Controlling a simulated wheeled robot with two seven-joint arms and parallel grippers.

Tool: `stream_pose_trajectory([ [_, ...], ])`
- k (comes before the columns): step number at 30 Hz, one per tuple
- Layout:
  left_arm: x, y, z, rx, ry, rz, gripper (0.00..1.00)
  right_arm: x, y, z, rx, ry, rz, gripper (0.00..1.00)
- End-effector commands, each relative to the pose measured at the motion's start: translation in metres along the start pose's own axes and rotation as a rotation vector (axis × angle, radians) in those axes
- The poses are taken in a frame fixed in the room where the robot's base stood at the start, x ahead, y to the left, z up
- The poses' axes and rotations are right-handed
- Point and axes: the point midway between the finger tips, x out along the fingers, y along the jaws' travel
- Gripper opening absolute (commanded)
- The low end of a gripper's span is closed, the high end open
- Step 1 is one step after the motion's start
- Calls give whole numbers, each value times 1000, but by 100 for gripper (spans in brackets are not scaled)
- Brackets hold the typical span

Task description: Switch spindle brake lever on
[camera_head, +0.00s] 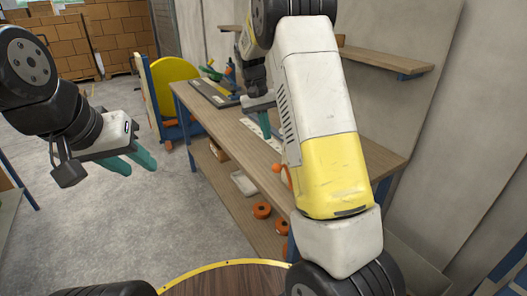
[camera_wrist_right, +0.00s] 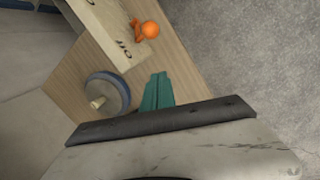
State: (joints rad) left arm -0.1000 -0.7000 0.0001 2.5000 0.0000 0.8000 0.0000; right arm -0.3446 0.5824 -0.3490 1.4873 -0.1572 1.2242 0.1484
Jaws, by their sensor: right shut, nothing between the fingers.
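The spindle brake lever, with an orange ball knob (camera_wrist_right: 151,30), stands at the end of a pale labelled board (camera_wrist_right: 110,28) in the right wrist view. The lettering near it seems to read OFF; another label at the frame's top is cut off. The orange knob also shows in the head view (camera_head: 276,169), beside my right forearm. My right gripper (camera_wrist_right: 157,78) is shut and empty, over the bench and apart from the knob. In the head view its teal fingers (camera_head: 265,124) are partly hidden by my arm. My left gripper (camera_head: 136,162) is open and empty over the floor.
A dark round disc with a pale peg (camera_wrist_right: 108,95) sits beside my right gripper on the wooden bench (camera_head: 222,128). Orange rolls (camera_head: 262,210) lie on the lower shelf. A yellow round panel (camera_head: 174,78) stands beyond the bench. The grey floor at left is clear.

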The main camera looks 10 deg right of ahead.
Motion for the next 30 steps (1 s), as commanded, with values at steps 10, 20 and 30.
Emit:
stream_pose_trajectory([
  [10,0,0,0,0,0,0,36,39,0,1,0,-5,0,0],
  [20,0,0,0,0,0,0,36,100,0,5,0,1,-2,0],
  [30,0,0,0,0,0,0,36,87,0,37,0,1,-1,0],
])
